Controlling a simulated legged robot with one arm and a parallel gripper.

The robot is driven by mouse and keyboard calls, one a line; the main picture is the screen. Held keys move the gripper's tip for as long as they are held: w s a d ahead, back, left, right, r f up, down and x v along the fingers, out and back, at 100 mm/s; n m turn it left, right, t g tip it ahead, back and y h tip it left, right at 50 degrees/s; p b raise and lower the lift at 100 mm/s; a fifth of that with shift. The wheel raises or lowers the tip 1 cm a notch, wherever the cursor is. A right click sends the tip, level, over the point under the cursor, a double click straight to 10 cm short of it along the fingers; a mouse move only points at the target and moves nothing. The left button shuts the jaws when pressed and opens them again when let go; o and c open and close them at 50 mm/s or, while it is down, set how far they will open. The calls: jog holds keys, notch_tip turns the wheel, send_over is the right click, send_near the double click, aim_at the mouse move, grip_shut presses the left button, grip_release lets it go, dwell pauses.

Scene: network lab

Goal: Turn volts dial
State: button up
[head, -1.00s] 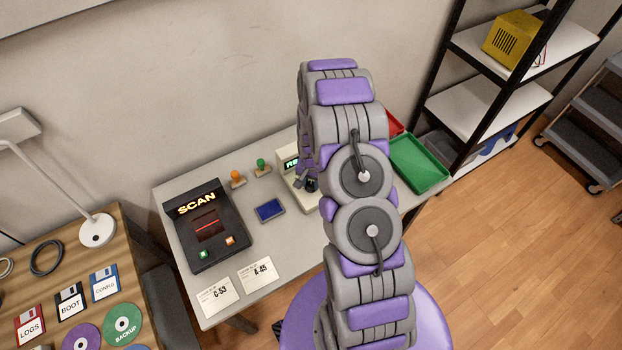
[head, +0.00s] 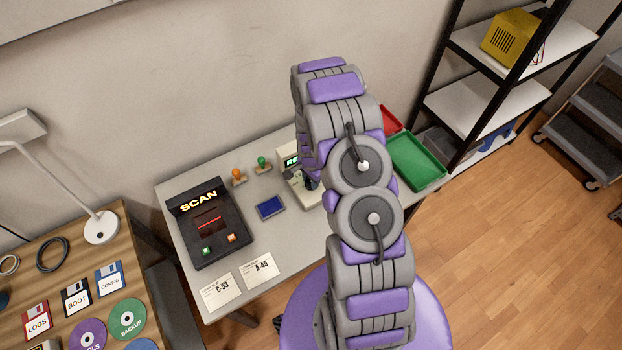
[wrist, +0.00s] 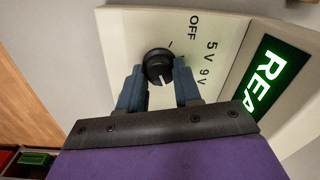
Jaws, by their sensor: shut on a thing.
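The volts dial (wrist: 158,65) is a round black knob with a white pointer line on a cream panel (wrist: 130,22) in the wrist view. The panel is marked OFF, 5 V and 9 V around the dial. The white line points toward the lower side of the picture, toward my gripper. My gripper (wrist: 160,84) has its two blue-grey fingers on either side of the dial and is shut on it. A lit green display (wrist: 268,75) beside the markings reads "REA", the rest cut off. In the head view the cream device (head: 288,158) is mostly hidden behind my arm.
A black SCAN unit (head: 208,222) stands left on the grey table. A blue pad (head: 270,207), orange stamp (head: 237,176), green stamp (head: 262,164) and paper cards (head: 258,268) lie near. Green (head: 418,160) and red (head: 390,120) trays are right of my arm.

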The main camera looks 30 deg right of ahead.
jog(key=shift+w, duration=0.15)
jog(key=o, duration=1)
jog(key=shift+o, duration=0.2)
notch_tip(320, 180, up, 17)
jog(key=p, duration=0.1)
jog(key=shift+s+r, duration=0.15)
jog(key=shift+s, duration=0.15)
